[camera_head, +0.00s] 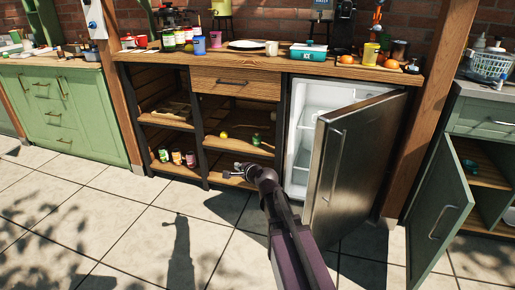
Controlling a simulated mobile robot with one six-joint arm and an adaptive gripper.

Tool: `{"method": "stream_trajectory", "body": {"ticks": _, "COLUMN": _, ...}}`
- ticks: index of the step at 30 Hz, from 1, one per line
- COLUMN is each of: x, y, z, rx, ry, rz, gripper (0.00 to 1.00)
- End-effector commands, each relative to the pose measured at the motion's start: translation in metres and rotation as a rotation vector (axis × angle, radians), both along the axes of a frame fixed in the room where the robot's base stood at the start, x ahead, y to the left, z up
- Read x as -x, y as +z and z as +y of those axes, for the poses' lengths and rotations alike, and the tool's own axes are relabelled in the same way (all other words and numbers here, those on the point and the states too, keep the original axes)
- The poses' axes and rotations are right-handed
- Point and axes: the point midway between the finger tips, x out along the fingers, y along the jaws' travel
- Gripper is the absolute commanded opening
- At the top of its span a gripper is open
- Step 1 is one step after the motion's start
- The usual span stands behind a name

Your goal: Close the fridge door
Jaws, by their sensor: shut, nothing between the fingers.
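The fridge (304,107) is a small white-lined unit under the wooden counter. Its dark metal door (352,158) stands open, swung out toward me and hinged on the right. A long vertical handle (332,166) shows on the door's outer face. My gripper (232,172) is shut and empty. In the picture it lies to the left of the fridge opening, in front of the lower open shelf. My arm passes left of the door's lower edge; I cannot tell whether it touches the door.
The counter (260,62) holds bottles, cups, a plate and a teal box (308,52). Open shelves (237,150) stand left of the fridge. A green cabinet door (440,215) hangs open at the right. A wooden post (418,110) stands beside the fridge. The tiled floor (120,225) at left is clear.

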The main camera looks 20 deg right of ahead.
Motion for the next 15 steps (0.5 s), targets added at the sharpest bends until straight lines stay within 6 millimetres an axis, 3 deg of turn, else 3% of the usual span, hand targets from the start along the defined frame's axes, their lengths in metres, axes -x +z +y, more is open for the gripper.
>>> {"method": "stream_trajectory", "body": {"ticks": 6, "x": 0.061, "y": -0.043, "z": 0.037, "rx": 0.425, "ry": 0.348, "rz": 0.163, "gripper": 0.00}}
{"method": "stream_trajectory", "body": {"ticks": 11, "x": 0.113, "y": -0.073, "z": 0.044, "rx": 0.701, "ry": 0.613, "rz": 0.294, "gripper": 0.00}}
{"method": "stream_trajectory", "body": {"ticks": 15, "x": 0.162, "y": -0.092, "z": 0.038, "rx": 0.905, "ry": 0.847, "rz": 0.421, "gripper": 0.00}}
